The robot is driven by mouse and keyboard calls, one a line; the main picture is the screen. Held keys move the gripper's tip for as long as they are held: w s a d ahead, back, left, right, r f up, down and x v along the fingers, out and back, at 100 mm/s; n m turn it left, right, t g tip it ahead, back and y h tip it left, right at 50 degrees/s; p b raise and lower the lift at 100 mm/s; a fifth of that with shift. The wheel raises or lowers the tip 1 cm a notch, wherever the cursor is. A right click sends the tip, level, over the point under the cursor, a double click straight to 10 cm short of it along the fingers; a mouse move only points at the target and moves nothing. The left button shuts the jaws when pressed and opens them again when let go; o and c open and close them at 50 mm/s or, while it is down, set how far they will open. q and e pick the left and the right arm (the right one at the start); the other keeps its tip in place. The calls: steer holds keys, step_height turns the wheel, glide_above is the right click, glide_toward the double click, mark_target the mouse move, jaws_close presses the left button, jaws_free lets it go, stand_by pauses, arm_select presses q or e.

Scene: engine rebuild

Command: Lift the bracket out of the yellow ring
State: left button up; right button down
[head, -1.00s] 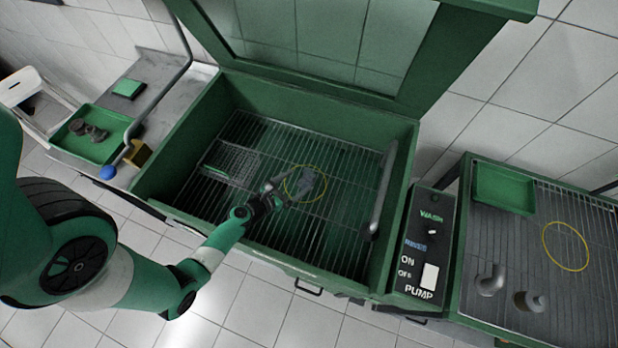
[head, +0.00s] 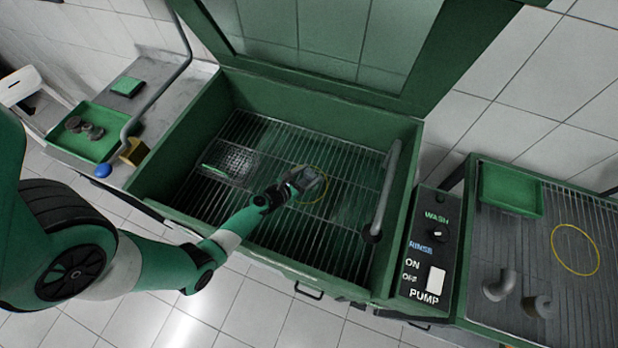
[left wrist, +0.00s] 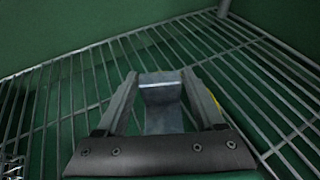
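The grey metal bracket (head: 311,180) is over the wire rack in the green wash tub, within the yellow ring (head: 326,187) in the head view. My left gripper (head: 302,183) reaches in from the left and is at the bracket. In the left wrist view the bracket (left wrist: 163,95) lies between the two fingers of my left gripper (left wrist: 161,80), close to both fingertips. I cannot tell whether the fingers press on it or whether it rests on the rack. A bit of the yellow ring (left wrist: 216,103) shows beside the right-hand finger. My right gripper is not in view.
The tub's walls (head: 165,165) surround the rack (head: 250,225). A mesh basket (head: 236,160) lies at the rack's left, and a grey pipe (head: 386,190) stands at its right. On the right bench are a green tray (head: 510,190), another yellow ring (head: 575,249) and grey fittings (head: 499,286).

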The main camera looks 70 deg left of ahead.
mark_target(309, 174)
arm_select(q)
jaws_close()
steer(key=shift+r+p, duration=0.6)
steer(key=shift+r, duration=0.05)
step_height(309, 174, up, 3)
steer(key=p, duration=0.2)
steer(key=shift+p, duration=0.4)
steer(key=s+d+r+p, duration=0.6)
steer(key=d+r+p, duration=0.2)
steer(key=d, duration=0.4)
steer(key=shift+s+d+r+p, duration=0.15)
steer(key=shift+d+r+p, duration=0.2)
steer(key=shift+p, duration=0.45)
